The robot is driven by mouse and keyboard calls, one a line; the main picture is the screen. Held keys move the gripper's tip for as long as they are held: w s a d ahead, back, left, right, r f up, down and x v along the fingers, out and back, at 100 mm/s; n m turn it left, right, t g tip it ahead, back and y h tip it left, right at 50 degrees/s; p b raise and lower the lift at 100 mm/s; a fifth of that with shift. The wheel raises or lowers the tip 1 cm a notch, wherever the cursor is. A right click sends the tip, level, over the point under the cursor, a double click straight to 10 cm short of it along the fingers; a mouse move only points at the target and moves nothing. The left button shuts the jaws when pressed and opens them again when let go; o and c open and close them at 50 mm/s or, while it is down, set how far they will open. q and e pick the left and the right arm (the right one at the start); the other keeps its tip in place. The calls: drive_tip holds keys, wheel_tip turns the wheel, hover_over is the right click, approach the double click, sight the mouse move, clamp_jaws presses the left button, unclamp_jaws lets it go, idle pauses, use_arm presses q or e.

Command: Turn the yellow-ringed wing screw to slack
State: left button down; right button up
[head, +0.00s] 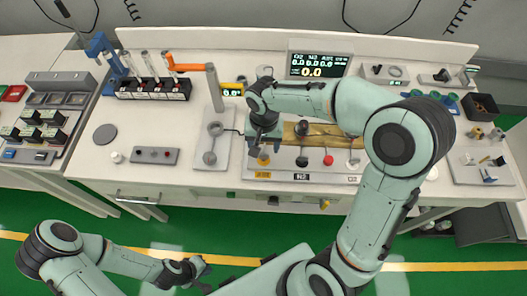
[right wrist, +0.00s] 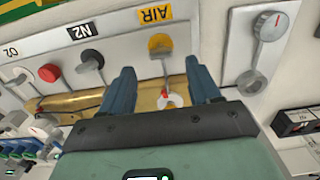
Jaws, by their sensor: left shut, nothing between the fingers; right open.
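A yellow round fitting (right wrist: 160,46) with a grey stem sits by the yellow AIR label (right wrist: 155,14) in the right wrist view; in the head view the yellow fitting (head: 263,160) is just below my right gripper (head: 262,140). I cannot tell for sure that it is the yellow-ringed wing screw. My right gripper (right wrist: 162,88) is open, its two fingers either side of a small red-and-white end piece (right wrist: 169,99) in front of a brass bar (right wrist: 88,103). Nothing is gripped. My left gripper (head: 203,268) is shut and empty, low in front of the bench.
Black (right wrist: 91,58) and red (right wrist: 49,72) fittings line the same panel. A small yellow part (head: 325,203) hangs at the bench front. A display (head: 318,65) and an upright grey post (head: 215,88) stand behind.

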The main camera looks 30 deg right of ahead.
sight(264, 155)
wheel_tip(264, 155, down, 5)
drive_tip(key=shift+f, duration=0.1)
drive_tip(key=shift+w, duration=0.1)
drive_tip(key=c, duration=1)
